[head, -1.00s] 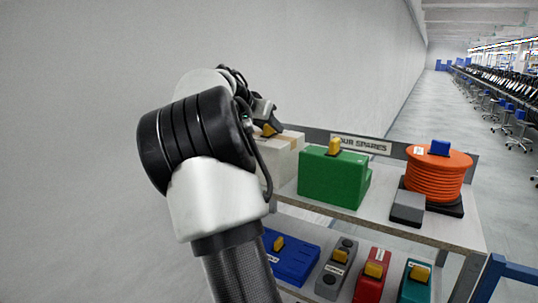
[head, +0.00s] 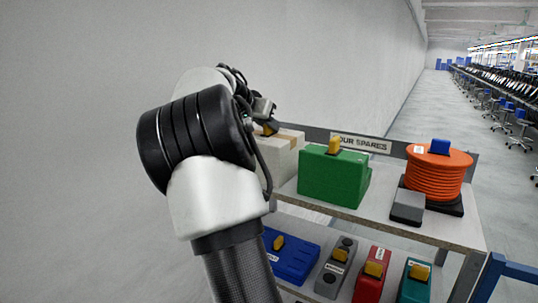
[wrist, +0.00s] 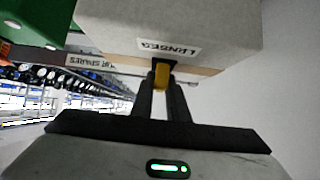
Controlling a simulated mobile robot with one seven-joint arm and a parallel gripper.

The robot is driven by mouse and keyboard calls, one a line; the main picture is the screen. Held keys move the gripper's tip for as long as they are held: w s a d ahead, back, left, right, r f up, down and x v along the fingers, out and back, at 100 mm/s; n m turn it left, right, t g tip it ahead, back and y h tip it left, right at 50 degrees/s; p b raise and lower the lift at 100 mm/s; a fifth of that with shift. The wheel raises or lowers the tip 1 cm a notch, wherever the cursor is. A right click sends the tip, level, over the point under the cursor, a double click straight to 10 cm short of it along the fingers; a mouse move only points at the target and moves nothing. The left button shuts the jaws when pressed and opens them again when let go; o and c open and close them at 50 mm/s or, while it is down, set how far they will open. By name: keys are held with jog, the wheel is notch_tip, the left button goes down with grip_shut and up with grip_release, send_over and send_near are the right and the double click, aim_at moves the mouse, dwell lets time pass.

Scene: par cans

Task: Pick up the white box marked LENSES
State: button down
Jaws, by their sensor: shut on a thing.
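The white box marked LENSES (wrist: 215,25) fills the upper part of the wrist view, its label upside down and a tan tape band along its edge. In the head view the box (head: 287,158) is at the left end of the upper shelf, partly hidden by my arm. A yellow grip tab (wrist: 161,76) stands out from the box. My gripper (wrist: 161,88) is shut on this tab, one dark finger on each side. In the head view my gripper is mostly hidden behind my arm. I cannot tell whether the box touches the shelf.
A green case (head: 333,177) stands just right of the box on the upper shelf (head: 375,213). An orange cable reel (head: 437,174) and a grey block (head: 407,207) are further right. The lower shelf holds blue (head: 292,258), grey, red and teal cases. A wall rises behind.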

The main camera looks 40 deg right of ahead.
jog(key=shift+r, duration=0.25)
dwell(0.7)
